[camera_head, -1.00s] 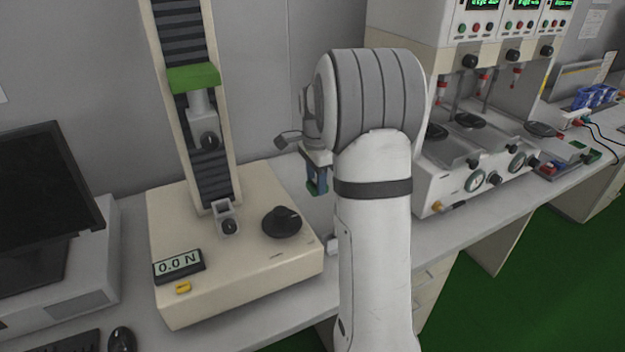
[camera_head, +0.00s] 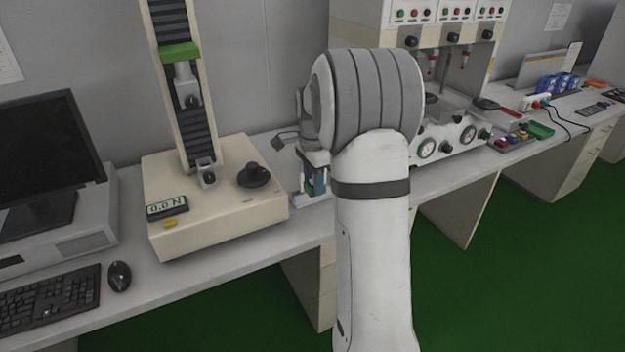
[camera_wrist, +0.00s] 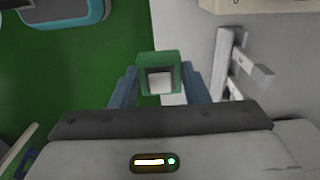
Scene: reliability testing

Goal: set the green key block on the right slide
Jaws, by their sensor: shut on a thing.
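The green key block (camera_wrist: 158,57) is held between the two blue fingers of my gripper (camera_wrist: 159,78) in the wrist view. It looks like a square green frame with a pale square in its middle. In the head view my gripper (camera_head: 314,180) is low beside the bench edge, partly hidden by my arm, and little of the block can be made out. A pale grey fixture with rails (camera_wrist: 231,66) lies on the bench to the right of the block, apart from it. I cannot tell whether one of its rails is the right slide.
A beige test stand (camera_head: 215,215) with a black knob stands left of my gripper. A multi-station tester (camera_head: 460,125) stands at the right. A monitor (camera_head: 45,150), keyboard (camera_head: 50,298) and mouse (camera_head: 119,275) are at the left. Green floor (camera_wrist: 95,60) lies beyond the bench edge.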

